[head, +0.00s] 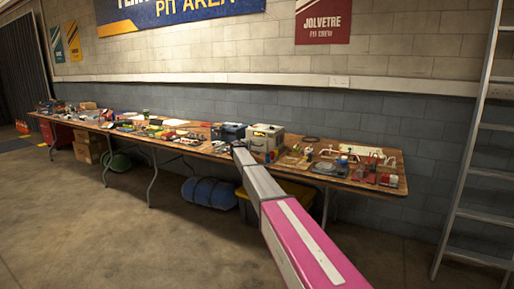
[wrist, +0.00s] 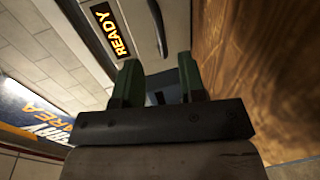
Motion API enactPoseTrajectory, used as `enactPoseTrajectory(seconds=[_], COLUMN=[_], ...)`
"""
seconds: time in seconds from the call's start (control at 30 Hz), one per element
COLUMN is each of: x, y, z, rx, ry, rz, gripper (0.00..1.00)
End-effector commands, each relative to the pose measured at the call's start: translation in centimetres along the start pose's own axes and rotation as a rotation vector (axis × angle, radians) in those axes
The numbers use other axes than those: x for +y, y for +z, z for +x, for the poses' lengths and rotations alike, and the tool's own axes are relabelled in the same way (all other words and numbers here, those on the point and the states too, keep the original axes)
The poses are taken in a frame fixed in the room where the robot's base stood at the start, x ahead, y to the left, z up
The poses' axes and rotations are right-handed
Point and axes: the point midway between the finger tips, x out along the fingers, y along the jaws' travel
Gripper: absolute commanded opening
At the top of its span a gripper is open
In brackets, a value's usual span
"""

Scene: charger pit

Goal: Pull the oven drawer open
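A cream box with a dark panel on its front, which looks like the oven (head: 266,138), stands on the long table near its right part. In the wrist view the cream front of the oven (wrist: 137,45) is close, with a yellow READY sign (wrist: 118,32) and a slim curved bar or edge (wrist: 158,26). I cannot tell whether that bar is the drawer's handle. My gripper (wrist: 157,82) has two green fingers set apart, pointing at the oven front. A small dark shape shows between them; I cannot tell what it is. In the head view my arm hides the gripper.
The wooden table (head: 350,184) holds many small parts right of the oven. A dark blue case (head: 229,131) stands left of it. A ladder (head: 470,150) leans at the right. The front floor is clear.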

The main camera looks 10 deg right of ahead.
Motion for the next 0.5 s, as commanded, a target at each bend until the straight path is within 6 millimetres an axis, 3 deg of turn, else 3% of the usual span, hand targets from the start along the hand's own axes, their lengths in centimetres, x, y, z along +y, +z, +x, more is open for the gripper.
enactPoseTrajectory(seconds=[0.3, 0.5], x=[0.0, -0.1], y=[-0.2, -0.2], z=[5.9, 8.1], rx=[-0.001, 0.001], ry=[-0.001, -0.001], rz=[0.000, 0.000], gripper=[0.37, 0.37])
